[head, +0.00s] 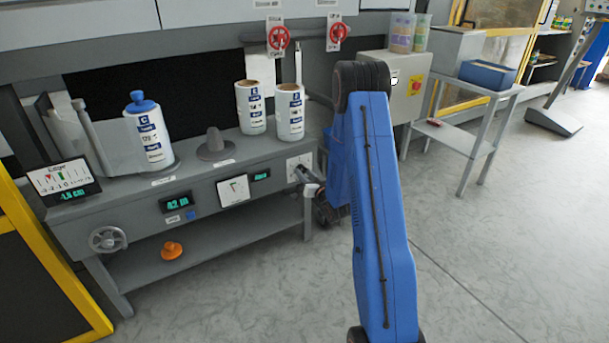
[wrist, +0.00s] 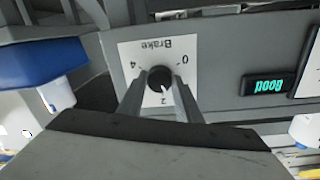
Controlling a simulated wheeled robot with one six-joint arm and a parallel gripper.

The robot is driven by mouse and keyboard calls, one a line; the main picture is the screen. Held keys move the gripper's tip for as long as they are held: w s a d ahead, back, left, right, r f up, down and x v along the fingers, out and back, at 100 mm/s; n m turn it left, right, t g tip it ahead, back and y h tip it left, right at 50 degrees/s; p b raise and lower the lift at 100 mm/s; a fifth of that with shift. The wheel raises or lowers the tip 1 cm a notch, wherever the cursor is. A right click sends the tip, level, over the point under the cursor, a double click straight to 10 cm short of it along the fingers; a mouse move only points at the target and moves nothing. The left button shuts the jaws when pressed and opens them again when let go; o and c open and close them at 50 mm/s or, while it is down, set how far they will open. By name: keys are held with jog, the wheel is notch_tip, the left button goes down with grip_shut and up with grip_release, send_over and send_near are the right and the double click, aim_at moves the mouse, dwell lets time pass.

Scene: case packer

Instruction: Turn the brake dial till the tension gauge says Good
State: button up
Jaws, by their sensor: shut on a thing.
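The brake dial is a dark round knob (wrist: 160,77) on a white plate marked Brake, 0, 2 and 4, upside down in the wrist view. Its pale pointer mark points about at the 2. My gripper (wrist: 159,92) has a finger on each side of the knob and is shut on it. In the head view the white brake plate (head: 299,166) is at the bench front's right end, with my gripper (head: 304,178) at it. The small display (wrist: 268,86) reads Good in green; it also shows in the head view (head: 261,175). The white square gauge (head: 234,190) is beside it.
A handwheel (head: 108,239) is at the front left. An orange knob (head: 172,250) lies on the lower shelf.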

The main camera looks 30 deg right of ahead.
jog(key=shift+m, duration=1.3)
jog(key=o, duration=1)
jog(key=shift+o, duration=0.2)
jog(key=shift+s, duration=0.1)
